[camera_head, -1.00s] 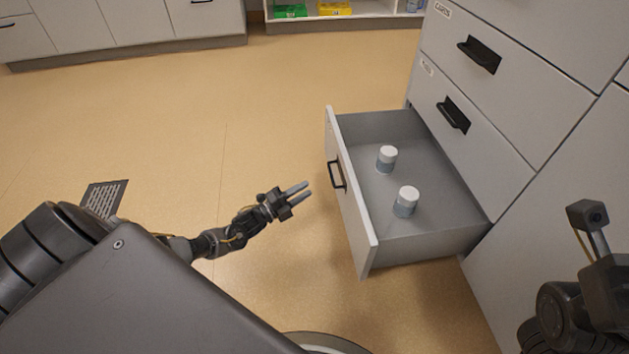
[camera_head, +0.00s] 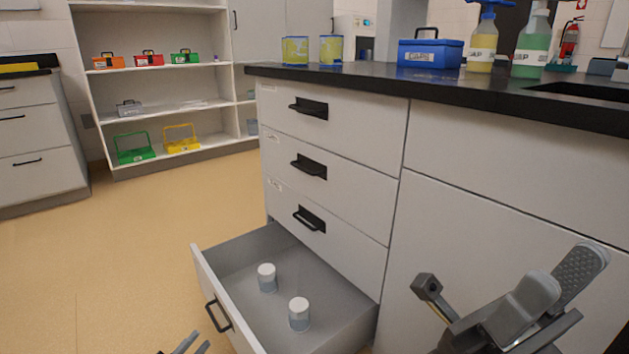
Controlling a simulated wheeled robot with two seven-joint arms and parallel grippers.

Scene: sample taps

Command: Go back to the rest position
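My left gripper (camera_head: 194,345) shows only its fingertips at the bottom edge, left of the open bottom drawer (camera_head: 214,290). The fingertips are apart with nothing between them. My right gripper (camera_head: 562,276) is large at the lower right, in front of the cabinet face. Its two grey fingers stand apart and hold nothing visible. Both grippers are clear of the drawer. Two white-capped containers (camera_head: 266,278) (camera_head: 299,314) stand upright inside the drawer.
Closed drawers (camera_head: 335,125) rise above the open one, under a black countertop (camera_head: 400,84). On it stand a blue box (camera_head: 430,54), yellow containers (camera_head: 295,50) and bottles (camera_head: 531,45). Open shelves (camera_head: 165,85) stand at the back left. The floor (camera_head: 130,220) left of the drawer is clear.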

